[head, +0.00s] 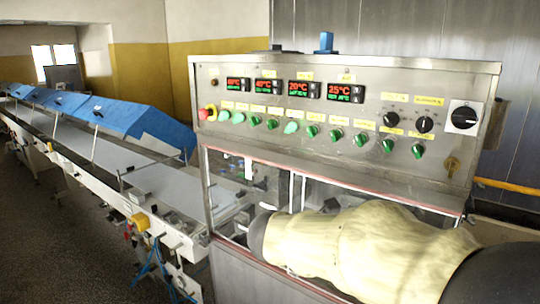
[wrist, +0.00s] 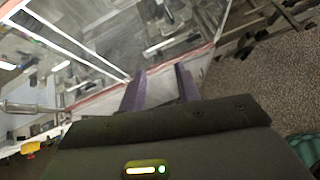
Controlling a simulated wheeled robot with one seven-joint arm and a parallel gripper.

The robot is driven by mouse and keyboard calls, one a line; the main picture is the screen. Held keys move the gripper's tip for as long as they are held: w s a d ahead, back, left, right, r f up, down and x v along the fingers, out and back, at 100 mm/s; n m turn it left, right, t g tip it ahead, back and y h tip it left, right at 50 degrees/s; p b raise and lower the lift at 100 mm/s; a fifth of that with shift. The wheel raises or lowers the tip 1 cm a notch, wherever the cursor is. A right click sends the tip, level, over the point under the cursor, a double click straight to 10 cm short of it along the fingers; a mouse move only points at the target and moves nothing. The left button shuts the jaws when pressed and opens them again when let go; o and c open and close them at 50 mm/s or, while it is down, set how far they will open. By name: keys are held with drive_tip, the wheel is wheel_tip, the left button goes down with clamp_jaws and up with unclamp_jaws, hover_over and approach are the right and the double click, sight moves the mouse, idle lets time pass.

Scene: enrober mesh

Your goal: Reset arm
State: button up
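My arm, in a cream sleeve, reaches from the lower right of the head view to the left, across the front of the enrober's window. Its far end is dark, and the gripper itself does not show there. In the wrist view my gripper (wrist: 160,72) shows two dark purple fingers standing apart with nothing between them. The fingers point toward the red-edged clear panel of the enrober (wrist: 200,55). Whether they touch it I cannot tell. The enrober's control panel (head: 340,80) carries lit displays, green knobs and a red stop button (head: 211,112).
A long conveyor (head: 110,155) with blue covers (head: 150,124) runs to the back left. A yellow box (head: 139,222) and blue hoses (head: 155,262) sit at its near end. Open speckled floor (head: 60,240) lies left of it. Floor also shows at the right in the wrist view (wrist: 270,85).

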drive_tip(key=s+d+f+m+g+y, duration=0.1)
drive_tip(key=s+f+m+g+y, duration=0.1)
drive_tip(key=s+f+m, duration=0.4)
drive_tip(key=s+d+f+m+g+y, duration=0.2)
drive_tip(key=s+f+m+y, duration=0.3)
drive_tip(key=f+m, duration=0.7)
drive_tip(key=s+m+g, duration=0.1)
drive_tip(key=m, duration=0.7)
drive_tip(key=shift+s+d+f, duration=0.15)
drive_tip(key=shift+s+f, duration=0.15)
drive_tip(key=shift+s, duration=0.1)
